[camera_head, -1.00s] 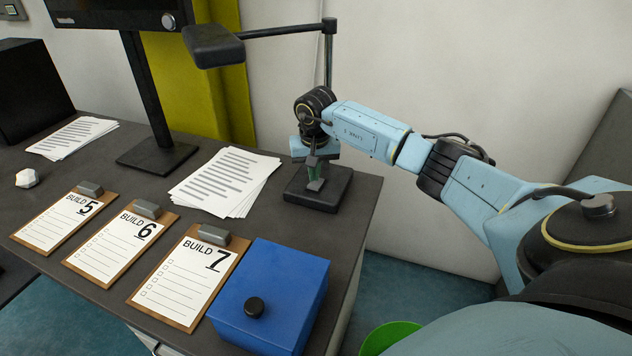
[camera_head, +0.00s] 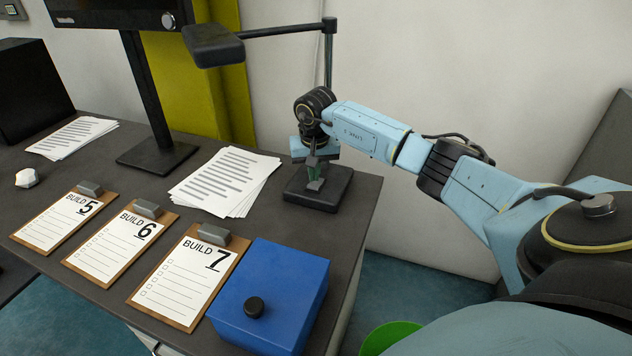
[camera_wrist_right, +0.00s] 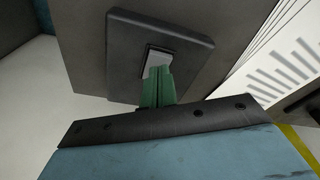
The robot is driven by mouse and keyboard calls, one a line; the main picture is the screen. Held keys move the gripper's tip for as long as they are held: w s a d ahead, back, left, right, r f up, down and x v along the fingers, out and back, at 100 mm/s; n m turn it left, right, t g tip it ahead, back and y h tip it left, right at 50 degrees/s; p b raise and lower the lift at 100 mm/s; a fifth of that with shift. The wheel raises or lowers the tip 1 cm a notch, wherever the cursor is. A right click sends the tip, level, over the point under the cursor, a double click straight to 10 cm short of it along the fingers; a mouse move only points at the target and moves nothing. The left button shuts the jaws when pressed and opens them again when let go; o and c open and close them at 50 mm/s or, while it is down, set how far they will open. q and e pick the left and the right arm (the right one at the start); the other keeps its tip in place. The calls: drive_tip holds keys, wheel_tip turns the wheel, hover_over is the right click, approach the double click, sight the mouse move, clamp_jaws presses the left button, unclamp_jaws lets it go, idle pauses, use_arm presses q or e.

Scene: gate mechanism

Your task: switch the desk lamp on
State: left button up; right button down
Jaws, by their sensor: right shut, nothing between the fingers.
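The desk lamp (camera_head: 214,46) has a dark head on a horizontal arm, a thin upright post and a square dark base (camera_head: 334,194) on the desk's right part. Its head shows no glow. My right gripper (camera_head: 315,184) points down over the base, with its fingers together and nothing between them. In the right wrist view, the green fingertips (camera_wrist_right: 158,78) reach a light rocker switch (camera_wrist_right: 157,60) set in the dark base (camera_wrist_right: 190,44). They overlap the switch and look to be at or touching it; exact contact is hard to tell. My left gripper is out of view.
A stack of printed sheets (camera_head: 225,182) lies left of the lamp base. A blue box (camera_head: 270,297) with a black knob and several clipboards (camera_head: 187,277) line the front edge. A monitor stand (camera_head: 157,158) stands at the back. The desk's right edge is close to the base.

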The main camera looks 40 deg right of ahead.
sight(314, 185)
drive_tip(key=shift+f+b, duration=0.5)
drive_tip(key=shift+f, duration=0.3)
idle(0.4)
drive_tip(key=shift+r+p, duration=2.65)
drive_tip(key=shift+r, duration=0.9)
drive_tip(key=shift+f, duration=0.1)
